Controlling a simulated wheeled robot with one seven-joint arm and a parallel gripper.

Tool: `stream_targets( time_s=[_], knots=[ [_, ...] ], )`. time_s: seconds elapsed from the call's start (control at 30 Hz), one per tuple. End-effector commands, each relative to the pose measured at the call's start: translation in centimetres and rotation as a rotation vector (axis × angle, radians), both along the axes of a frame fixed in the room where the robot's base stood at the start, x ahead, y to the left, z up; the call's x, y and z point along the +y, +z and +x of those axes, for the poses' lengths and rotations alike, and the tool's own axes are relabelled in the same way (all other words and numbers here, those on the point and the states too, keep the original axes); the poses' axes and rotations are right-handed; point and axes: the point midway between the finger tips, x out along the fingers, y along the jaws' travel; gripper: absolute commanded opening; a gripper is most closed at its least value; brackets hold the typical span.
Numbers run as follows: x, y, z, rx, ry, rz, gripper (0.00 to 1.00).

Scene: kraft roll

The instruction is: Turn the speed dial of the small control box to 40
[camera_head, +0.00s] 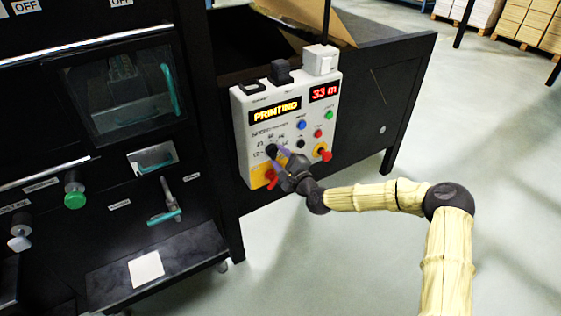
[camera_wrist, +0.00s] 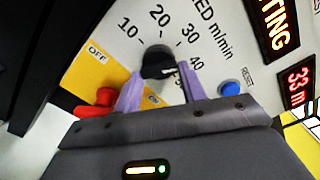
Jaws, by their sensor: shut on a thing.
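The small control box (camera_head: 289,132) is a light panel on the side of the dark machine. Its speed dial (camera_wrist: 158,62) is a black knob under an arc of numbers from 10 upward, marked in m/min. In the wrist view the two purple fingers of my gripper (camera_wrist: 160,85) stand on either side of the knob and are shut on it. A pale mark shows on the knob's right side, towards 40, but its exact setting is hard to read. In the head view my gripper (camera_head: 284,158) covers part of the dial at the box's lower left.
A red knob on yellow, marked OFF (camera_wrist: 97,100), is close left of my fingers. A blue RESET button (camera_wrist: 233,89) is close right. The displays read PRINTING (camera_head: 275,110) and 33 m (camera_head: 324,92). Open floor (camera_head: 490,150) lies to the right.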

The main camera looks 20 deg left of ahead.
Motion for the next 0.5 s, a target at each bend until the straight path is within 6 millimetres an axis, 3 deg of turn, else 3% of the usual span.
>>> stream_targets(
  time_s=[0.5],
  knots=[
    [-0.09,-0.34,0.01,0.213,-0.003,0.178,0.18]
  ],
)
